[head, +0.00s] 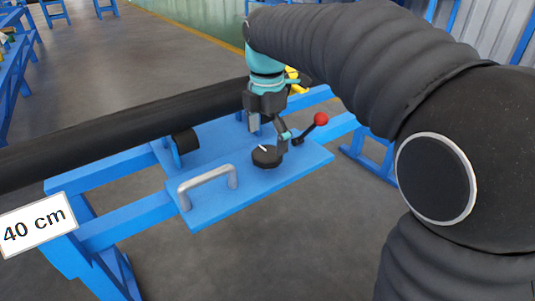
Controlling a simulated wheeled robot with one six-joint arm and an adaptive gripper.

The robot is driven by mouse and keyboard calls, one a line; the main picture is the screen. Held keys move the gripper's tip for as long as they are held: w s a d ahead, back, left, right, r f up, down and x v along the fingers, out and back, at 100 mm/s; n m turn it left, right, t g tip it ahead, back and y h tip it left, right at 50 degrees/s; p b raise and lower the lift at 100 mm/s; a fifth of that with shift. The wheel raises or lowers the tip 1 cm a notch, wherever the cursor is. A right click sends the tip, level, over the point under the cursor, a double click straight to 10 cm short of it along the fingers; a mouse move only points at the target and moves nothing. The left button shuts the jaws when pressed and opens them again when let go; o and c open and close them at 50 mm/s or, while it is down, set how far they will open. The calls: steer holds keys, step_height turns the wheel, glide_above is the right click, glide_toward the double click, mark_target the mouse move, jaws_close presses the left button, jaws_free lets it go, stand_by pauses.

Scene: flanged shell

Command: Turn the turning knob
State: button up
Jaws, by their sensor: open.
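The turning knob (267,156) is a round black knob with a white pointer mark on top. It sits on a blue panel (205,212), between a grey handle and a lever. The white mark points toward the upper left. My gripper (270,132) comes down from above, just behind and above the knob. Its fingers are apart, one to the left and one to the right, with the right fingertip close to the knob's right side. I cannot tell whether that fingertip touches the knob.
A grey bar handle (207,180) stands left of the knob. A lever with a red ball (321,119) stands to the right, close to my gripper. A long black pipe (110,132) runs behind the panel. A "40 cm" sign (36,225) hangs at the left.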

mark_target(267, 152)
steer(key=shift+f+b, duration=0.3)
steer(key=shift+f, duration=1.45)
steer(key=c, duration=1.2)
